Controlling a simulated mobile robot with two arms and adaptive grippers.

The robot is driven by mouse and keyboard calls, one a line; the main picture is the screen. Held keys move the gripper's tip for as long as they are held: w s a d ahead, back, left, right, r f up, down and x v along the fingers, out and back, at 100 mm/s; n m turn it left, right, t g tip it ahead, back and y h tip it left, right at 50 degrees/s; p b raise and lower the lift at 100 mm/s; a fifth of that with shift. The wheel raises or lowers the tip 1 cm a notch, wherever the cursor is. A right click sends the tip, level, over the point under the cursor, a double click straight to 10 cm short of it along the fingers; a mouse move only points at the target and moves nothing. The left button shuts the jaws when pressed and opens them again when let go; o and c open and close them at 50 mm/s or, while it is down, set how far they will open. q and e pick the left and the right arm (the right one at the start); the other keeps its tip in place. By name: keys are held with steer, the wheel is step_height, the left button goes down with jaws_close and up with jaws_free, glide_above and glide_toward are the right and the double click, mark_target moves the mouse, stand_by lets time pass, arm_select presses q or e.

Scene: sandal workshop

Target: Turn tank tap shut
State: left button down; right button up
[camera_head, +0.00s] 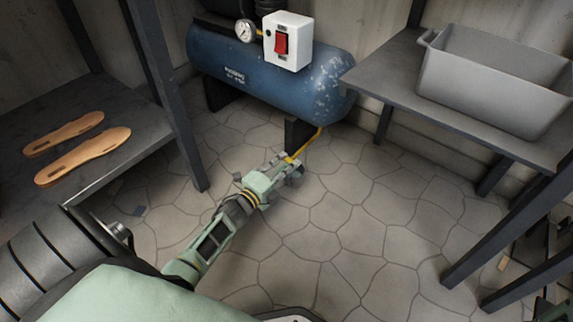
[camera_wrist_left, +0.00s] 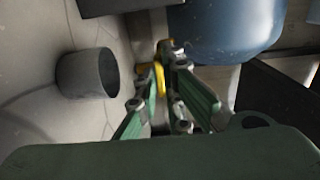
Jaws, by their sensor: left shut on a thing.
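The blue tank (camera_head: 235,67), lying on its side with worn paint at its right end, stands at the back of the head view. A thin yellow tap handle (camera_head: 311,141) runs down from below its right end to my left gripper (camera_head: 287,166). My left gripper is shut on the yellow handle just above the stone floor. In the left wrist view the yellow handle (camera_wrist_left: 159,78) lies between the fingers of my left gripper (camera_wrist_left: 160,104), with the tank (camera_wrist_left: 232,28) beyond. The tap's body is hard to make out.
A white box with a red switch (camera_head: 281,45) and a gauge (camera_head: 244,31) sit on the tank. Two tan soles (camera_head: 84,156) lie on the left shelf. A grey bin (camera_head: 490,82) stands on the right table. A grey open cylinder (camera_wrist_left: 88,73) is beside the gripper.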

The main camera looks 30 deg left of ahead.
stand_by(0.3)
arm_select(q)
steer(key=c, duration=1.9)
jaws_free()
steer(key=shift+s, duration=0.15)
steer(key=s, duration=0.7)
steer(key=shift+a, duration=0.3)
steer(key=shift+s, duration=0.1)
